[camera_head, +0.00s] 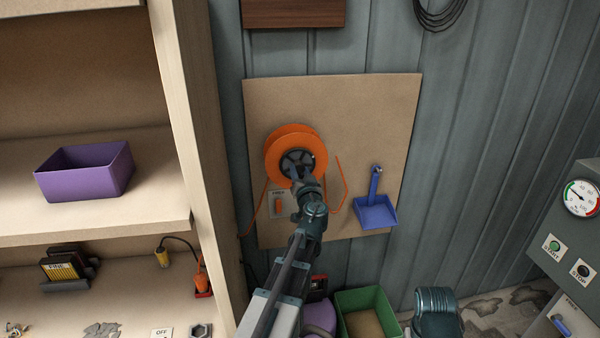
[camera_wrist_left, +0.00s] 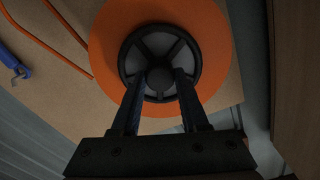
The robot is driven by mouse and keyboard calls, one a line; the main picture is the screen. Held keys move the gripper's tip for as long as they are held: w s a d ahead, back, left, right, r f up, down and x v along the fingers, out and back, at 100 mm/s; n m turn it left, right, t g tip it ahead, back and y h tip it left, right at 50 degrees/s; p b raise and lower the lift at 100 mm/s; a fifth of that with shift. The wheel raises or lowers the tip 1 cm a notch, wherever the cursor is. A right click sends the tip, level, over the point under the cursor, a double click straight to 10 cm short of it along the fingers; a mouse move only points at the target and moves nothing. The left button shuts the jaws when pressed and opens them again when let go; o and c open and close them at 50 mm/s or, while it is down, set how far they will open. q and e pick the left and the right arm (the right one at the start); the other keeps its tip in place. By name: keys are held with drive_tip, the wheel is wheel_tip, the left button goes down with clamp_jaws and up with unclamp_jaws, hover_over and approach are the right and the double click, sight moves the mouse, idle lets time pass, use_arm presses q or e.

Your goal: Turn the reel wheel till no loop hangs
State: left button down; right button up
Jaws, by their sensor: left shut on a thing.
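The orange reel (camera_head: 288,143) is mounted on a tan board (camera_head: 350,100), with a black spoked wheel (camera_head: 308,158) at its front. In the left wrist view, the reel (camera_wrist_left: 108,50) fills the upper middle, and the wheel (camera_wrist_left: 160,33) is centred on it. My left gripper (camera_head: 297,175) is at the wheel, its fingers (camera_wrist_left: 160,80) on either side of the centre hub, shut on the wheel. An orange cord loop (camera_head: 342,185) hangs right of the reel; it also shows in the left wrist view (camera_wrist_left: 45,45). My arm hides part of it. My right gripper is not in view.
A labelled plate with an orange switch (camera_head: 278,205) sits below the reel. A blue dustpan (camera_head: 376,212) hangs on the right of the board. Shelves with a purple bin (camera_head: 85,172) stand at left. A green bin (camera_head: 368,305) is below, and a gauge panel (camera_head: 580,198) is at right.

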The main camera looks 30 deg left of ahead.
use_arm(q)
drive_tip(key=m, duration=0.4)
drive_tip(key=shift+m, duration=0.3)
drive_tip(key=m, duration=0.3)
drive_tip(key=shift+m, duration=0.4)
drive_tip(key=m, duration=0.4)
drive_tip(key=shift+m, duration=2)
drive_tip(key=shift+c, duration=2.1)
unclamp_jaws()
drive_tip(key=shift+s, duration=0.1)
